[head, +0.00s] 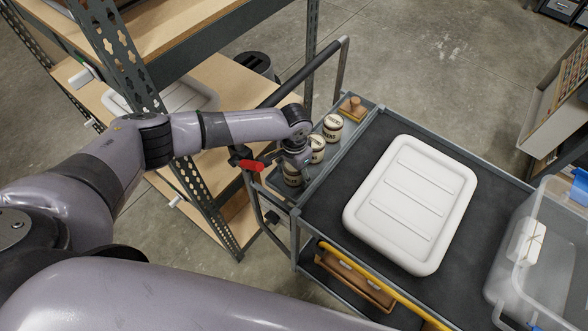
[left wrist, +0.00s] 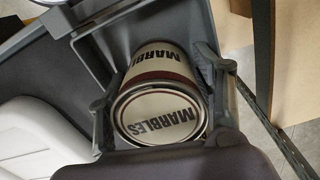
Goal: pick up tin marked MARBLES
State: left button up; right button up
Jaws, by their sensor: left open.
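The tin marked MARBLES (left wrist: 158,115) is cream with a dark brown band and dark lettering on its lid and side. It stands in the grey side tray of the cart. In the head view the tin (head: 291,177) is partly covered by my left gripper (head: 296,168), which is right over it. In the left wrist view the open fingers of my left gripper (left wrist: 163,85) lie on either side of the tin. I cannot tell whether they touch it. My right gripper is out of view.
Two similar tins, a nearer one (head: 317,148) and a farther one (head: 332,126), stand farther along the tray, before a wooden block with a knob (head: 353,108). A white lidded box (head: 412,203) covers much of the cart top. A clear bin (head: 520,275) stands right; shelving (head: 215,85) stands left.

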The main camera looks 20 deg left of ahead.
pick_arm(q)
jog(key=shift+c, duration=0.3)
jog(key=c, duration=1.1)
jog(key=shift+c, duration=0.3)
jog(key=shift+r, duration=0.1)
